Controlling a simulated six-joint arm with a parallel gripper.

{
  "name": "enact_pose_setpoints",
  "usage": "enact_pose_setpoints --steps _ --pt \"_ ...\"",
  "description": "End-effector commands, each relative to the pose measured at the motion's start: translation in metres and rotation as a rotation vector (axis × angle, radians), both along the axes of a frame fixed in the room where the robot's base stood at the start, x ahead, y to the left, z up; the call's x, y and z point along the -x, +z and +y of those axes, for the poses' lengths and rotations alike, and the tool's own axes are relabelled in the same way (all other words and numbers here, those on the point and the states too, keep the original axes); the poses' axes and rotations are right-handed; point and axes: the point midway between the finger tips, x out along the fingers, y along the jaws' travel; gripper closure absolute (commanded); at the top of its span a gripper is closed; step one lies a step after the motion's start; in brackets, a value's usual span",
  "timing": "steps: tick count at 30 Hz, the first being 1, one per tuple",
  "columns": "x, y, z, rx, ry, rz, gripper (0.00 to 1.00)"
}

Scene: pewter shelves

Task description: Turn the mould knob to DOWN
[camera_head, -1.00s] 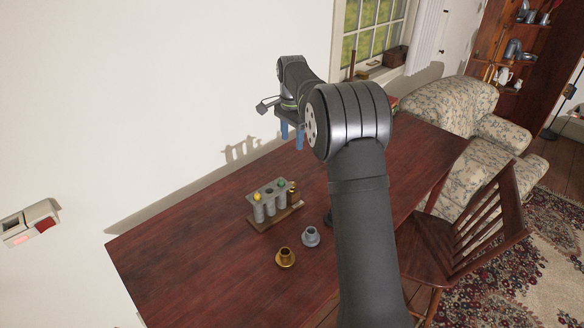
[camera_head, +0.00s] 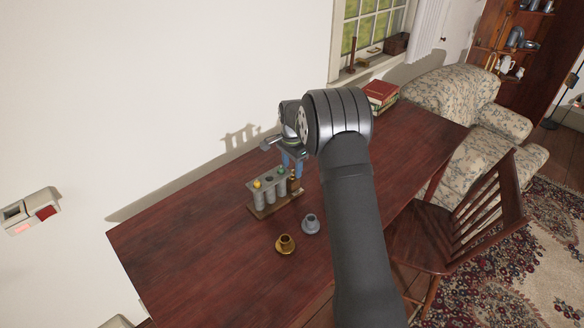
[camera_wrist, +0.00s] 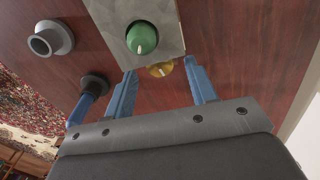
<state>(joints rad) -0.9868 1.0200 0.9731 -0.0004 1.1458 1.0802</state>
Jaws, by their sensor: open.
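The grey mould (camera_head: 272,196) stands on a wooden base on the table, with several upright tubes. A yellow knob (camera_head: 257,184) and a green knob (camera_head: 281,170) sit on its top plate. A brass knob (camera_head: 294,178) is at its right end. In the wrist view the green knob (camera_wrist: 142,38) has a pale pointer mark, and the brass knob (camera_wrist: 160,69) shows partly beyond the plate's edge. My gripper (camera_head: 292,162) is open, its blue fingers over the mould's right end. In the wrist view my gripper (camera_wrist: 160,70) has the brass knob between its fingers in the picture; contact cannot be told. No DOWN label is readable.
A grey flanged cup (camera_head: 310,224) and a brass one (camera_head: 285,244) stand in front of the mould. A dark flanged piece (camera_wrist: 94,84) shows beside a finger in the wrist view. Books (camera_head: 381,94) lie at the table's far end. The table's left part is clear.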

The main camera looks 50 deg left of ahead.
Motion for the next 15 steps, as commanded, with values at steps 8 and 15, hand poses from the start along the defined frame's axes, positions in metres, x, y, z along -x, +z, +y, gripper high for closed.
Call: enact_pose_setpoints --steps 8,15 --pt "0.0 -0.0078 0.0 0.0 0.0 0.0 0.48" --pt "0.0 -0.0074 -0.0001 0.0 0.0 0.0 0.72"
